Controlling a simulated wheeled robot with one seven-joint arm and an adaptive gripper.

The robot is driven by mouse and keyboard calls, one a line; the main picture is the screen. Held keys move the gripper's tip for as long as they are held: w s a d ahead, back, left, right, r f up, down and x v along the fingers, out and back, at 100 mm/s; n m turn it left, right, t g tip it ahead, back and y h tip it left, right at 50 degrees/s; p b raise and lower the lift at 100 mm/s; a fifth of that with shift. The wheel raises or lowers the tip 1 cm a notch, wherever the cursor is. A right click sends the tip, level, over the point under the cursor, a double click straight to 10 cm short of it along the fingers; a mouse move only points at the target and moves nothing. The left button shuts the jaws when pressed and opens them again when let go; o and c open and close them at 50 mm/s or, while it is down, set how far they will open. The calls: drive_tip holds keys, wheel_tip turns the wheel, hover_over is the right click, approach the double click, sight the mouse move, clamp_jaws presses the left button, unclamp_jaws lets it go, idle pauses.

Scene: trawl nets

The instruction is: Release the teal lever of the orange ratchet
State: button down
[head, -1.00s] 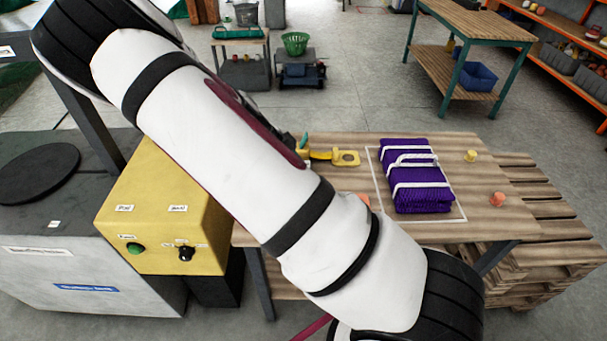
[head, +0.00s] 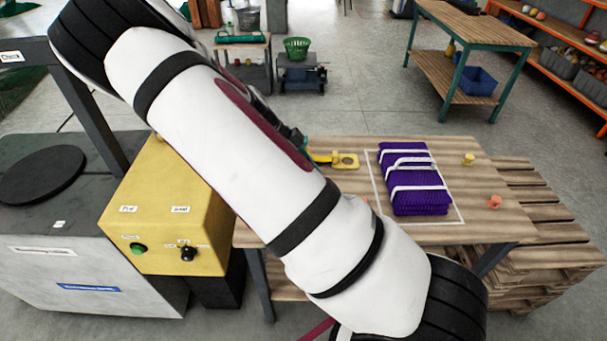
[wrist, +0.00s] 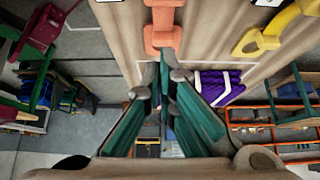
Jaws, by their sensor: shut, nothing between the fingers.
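The orange ratchet (wrist: 163,30) shows at the top middle of the wrist view, on the wooden bench. Its teal lever cannot be made out apart from my fingers. My gripper (wrist: 164,70) is shut and empty, its dark teal fingers converging just below the orange part. I cannot tell whether the tips touch it. In the head view my arm hides my gripper and most of this ratchet.
A yellow ratchet (wrist: 270,30) lies to the right and a maroon one (wrist: 42,28) to the left. A purple net bundle (head: 412,180) sits on the bench (head: 490,225). A yellow control box (head: 160,215) stands left of the bench.

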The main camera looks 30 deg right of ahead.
drive_tip(key=b+v, duration=0.1)
drive_tip(key=v, duration=0.8)
drive_tip(key=shift+s+d+r, duration=0.15)
drive_tip(key=shift+d+r, duration=0.05)
drive_tip(key=shift+r, duration=0.3)
drive_tip(key=s+a+r+n+t+y, duration=0.3)
drive_tip(key=s+a+r+n, duration=0.3)
drive_tip(key=s+r+n, duration=0.3)
drive_tip(key=s+a+r+n+t+y, duration=0.2)
drive_tip(key=s+a+r+n+t, duration=0.4)
drive_tip(key=s+n, duration=0.8)
wheel_tip(320, 180, up, 3)
drive_tip(key=shift+s+a+r+n+y, duration=0.2)
drive_tip(key=shift+n+y, duration=0.2)
drive_tip(key=shift+n, duration=0.5)
